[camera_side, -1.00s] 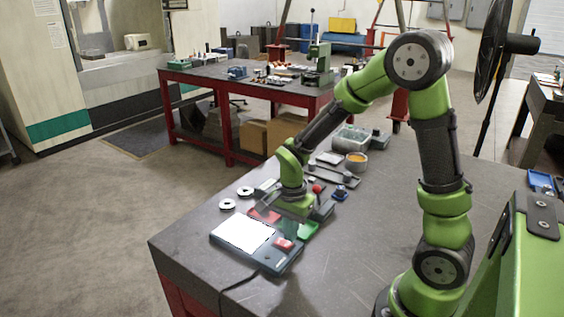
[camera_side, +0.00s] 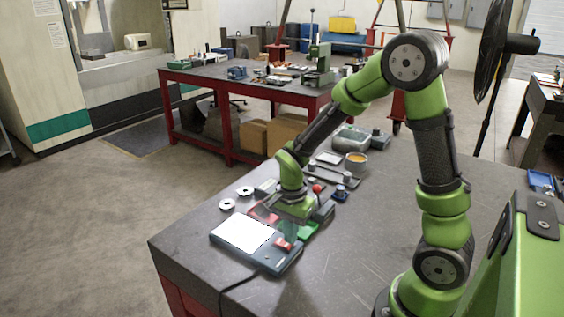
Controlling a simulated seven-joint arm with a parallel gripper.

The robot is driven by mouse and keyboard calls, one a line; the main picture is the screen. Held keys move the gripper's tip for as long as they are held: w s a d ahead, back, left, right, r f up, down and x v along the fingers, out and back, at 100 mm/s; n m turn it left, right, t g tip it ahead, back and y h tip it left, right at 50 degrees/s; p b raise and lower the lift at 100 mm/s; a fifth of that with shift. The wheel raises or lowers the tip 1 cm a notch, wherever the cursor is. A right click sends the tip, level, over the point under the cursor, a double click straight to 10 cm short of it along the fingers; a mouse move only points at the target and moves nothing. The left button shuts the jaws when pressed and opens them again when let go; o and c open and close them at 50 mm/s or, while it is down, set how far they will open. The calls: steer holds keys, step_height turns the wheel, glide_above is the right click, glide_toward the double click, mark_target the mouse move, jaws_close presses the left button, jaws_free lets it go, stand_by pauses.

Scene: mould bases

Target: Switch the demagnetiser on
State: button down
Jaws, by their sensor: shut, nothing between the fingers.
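The demagnetiser appears to be the blue-grey box (camera_side: 284,263) with a bright white top plate (camera_side: 241,232), near the left edge of the bench. A red rocker switch (camera_side: 283,244) sits on its top at the right of the plate. A dark cable leaves its front. My gripper (camera_side: 287,232) points down just behind the switch, shut and empty. Its fingers are small and hard to make out against the box, so I cannot tell whether they touch the switch. No lit lamp can be made out on the box.
Red (camera_side: 262,213) and green (camera_side: 309,230) flat pieces lie behind the box, close to my gripper. A red-knobbed lever (camera_side: 317,188) stands just right of it. Two metal rings (camera_side: 227,204) lie at the left. The bench's right front is clear.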

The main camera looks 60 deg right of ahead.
steer(key=shift+f, duration=0.8)
steer(key=shift+r, duration=3.55)
steer(key=shift+f+n, duration=0.1)
steer(key=shift+n, duration=0.6)
steer(key=s+a+r+n+t+y, duration=0.1)
steer(key=s+a+r+n+t, duration=0.2)
steer(key=r+n, duration=0.3)
steer(key=s+a+r+n+t+y, duration=0.1)
steer(key=s+a+r+n+t, duration=0.2)
steer(key=r, duration=0.5)
steer(key=s+n+t, duration=0.1)
steer(key=s+n, duration=0.1)
steer(key=n, duration=0.1)
steer(key=shift+s+a+r+n, duration=0.15)
steer(key=shift+a+n, duration=0.15)
steer(key=shift+a, duration=0.1)
